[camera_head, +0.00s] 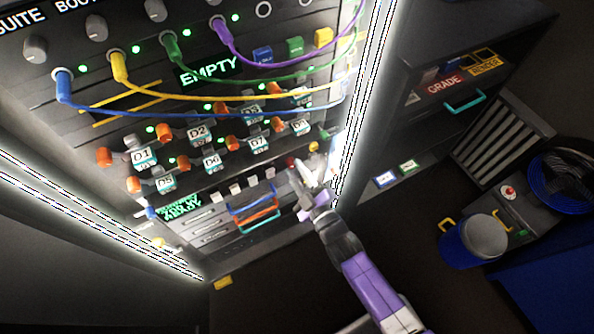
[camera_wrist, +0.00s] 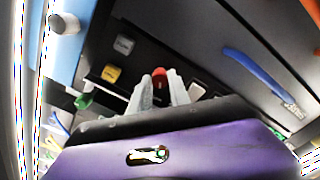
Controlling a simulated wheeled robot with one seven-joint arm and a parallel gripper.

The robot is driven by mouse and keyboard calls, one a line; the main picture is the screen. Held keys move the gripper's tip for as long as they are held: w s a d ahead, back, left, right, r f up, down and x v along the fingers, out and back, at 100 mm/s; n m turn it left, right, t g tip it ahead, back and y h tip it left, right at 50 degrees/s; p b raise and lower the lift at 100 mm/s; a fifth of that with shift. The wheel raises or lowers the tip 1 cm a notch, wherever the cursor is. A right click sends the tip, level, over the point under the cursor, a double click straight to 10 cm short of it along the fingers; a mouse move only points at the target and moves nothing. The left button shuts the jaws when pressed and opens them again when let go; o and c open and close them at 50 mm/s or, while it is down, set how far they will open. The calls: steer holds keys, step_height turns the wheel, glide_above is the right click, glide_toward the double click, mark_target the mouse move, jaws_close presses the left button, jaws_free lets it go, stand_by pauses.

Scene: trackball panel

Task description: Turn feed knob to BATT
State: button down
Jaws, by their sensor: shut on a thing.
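My gripper (camera_head: 303,176) reaches the lower right part of the rack panel in the head view. In the wrist view its two pale fingers (camera_wrist: 161,92) stand on either side of a small red-topped knob (camera_wrist: 160,76), closed on it. The red of this knob also shows beside the fingertips in the head view (camera_head: 291,162). I take it to be the feed knob, but no FEED or BATT lettering is readable. The fingers hide the knob's lower part, so its pointing direction cannot be told.
A yellow button (camera_wrist: 111,74) and a grey button (camera_wrist: 124,45) sit left of the knob in the wrist view. A blue handle (camera_wrist: 254,72) is to the right. Coloured cables (camera_head: 215,97) hang across the rack above. A blue bin (camera_head: 474,241) stands at right.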

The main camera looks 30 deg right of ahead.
steer(key=shift+m, duration=0.3)
steer(key=m+b, duration=0.1)
steer(key=m, duration=0.4)
steer(key=shift+a+f+b, duration=0.1)
steer(key=shift+f+b, duration=0.05)
steer(key=shift+b, duration=0.25)
steer(key=m+b, duration=0.1)
steer(key=m, duration=0.5)
steer(key=shift+b, duration=0.35)
steer(key=shift+m, duration=0.3)
steer(key=c, duration=1.2)
jaws_free()
steer(key=s, duration=0.8)
